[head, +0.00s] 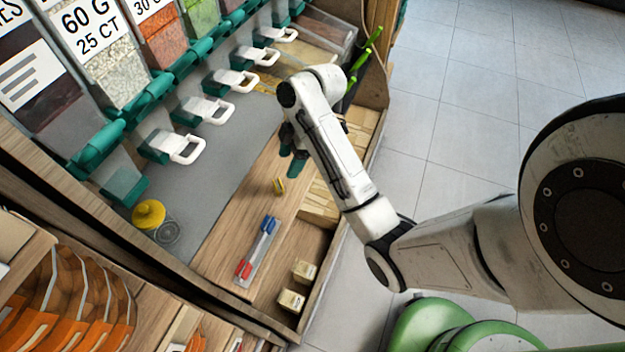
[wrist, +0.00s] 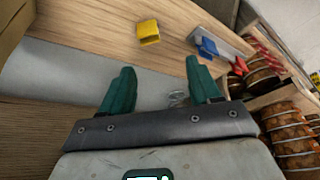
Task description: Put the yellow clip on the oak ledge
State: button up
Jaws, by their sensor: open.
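The yellow clip (head: 279,186) lies on the light wooden oak ledge (head: 235,222) in the head view. In the wrist view the clip (wrist: 148,32) sits on the wood ahead of my fingers and a little left of the middle between them. My gripper (head: 293,160) is open and empty, with dark green fingertips, just beyond the clip in the head view. In the wrist view both fingertips of my gripper (wrist: 158,72) are apart, with a clear gap between them and the clip.
A metal strip with blue and red pieces (head: 257,250) lies on the ledge near the clip. A yellow-lidded jar (head: 149,214) stands on the grey surface at left. Dispensers with white handles (head: 176,147) line the back. Small boxes (head: 304,271) sit in the compartments below.

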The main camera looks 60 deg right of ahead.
jog(key=s+a+f+m, duration=0.2)
jog(key=a+f, duration=0.2)
jog(key=a, duration=0.5)
jog(key=s+a+m+g+h, duration=0.1)
jog(key=s+a+m, duration=0.2)
jog(key=s, duration=0.4)
jog(key=s+a+f+m+g+h, duration=0.1)
jog(key=s+a+m+h, duration=0.1)
jog(key=s+m, duration=0.2)
jog(key=s, duration=0.3)
jog(key=shift+s+a+f, duration=0.15)
jog(key=shift+a, duration=0.25)
